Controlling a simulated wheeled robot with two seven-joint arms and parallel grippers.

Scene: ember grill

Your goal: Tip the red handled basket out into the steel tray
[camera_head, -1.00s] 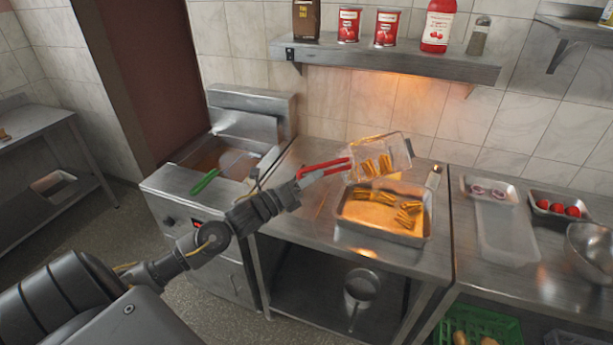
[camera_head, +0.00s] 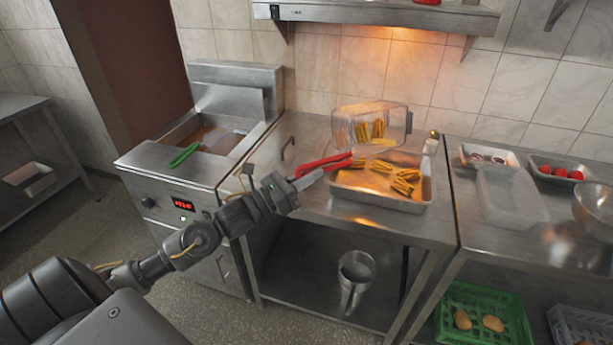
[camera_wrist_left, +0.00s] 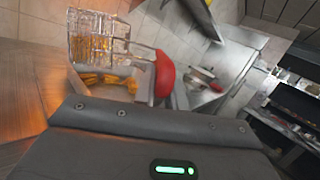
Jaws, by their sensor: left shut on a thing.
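My left gripper (camera_head: 290,187) is shut on the red handle (camera_head: 325,164) of the wire basket (camera_head: 398,120). The basket is tilted above the back of the steel tray (camera_head: 428,192), with several fries (camera_head: 369,130) still inside it. More fries (camera_head: 402,184) lie in the tray. In the left wrist view the basket (camera_wrist_left: 98,38) is at the upper left, beside the red handle (camera_wrist_left: 165,75), with fries (camera_wrist_left: 105,80) below it. My right gripper is in neither current view.
A fryer (camera_head: 205,150) with a green-handled basket (camera_head: 184,155) stands left of the table. On the right counter are a clear container (camera_head: 512,195), a tray of tomatoes (camera_head: 560,172) and a steel bowl (camera_head: 597,205). A wall shelf (camera_head: 390,17) hangs above. A metal pot (camera_head: 356,270) sits below.

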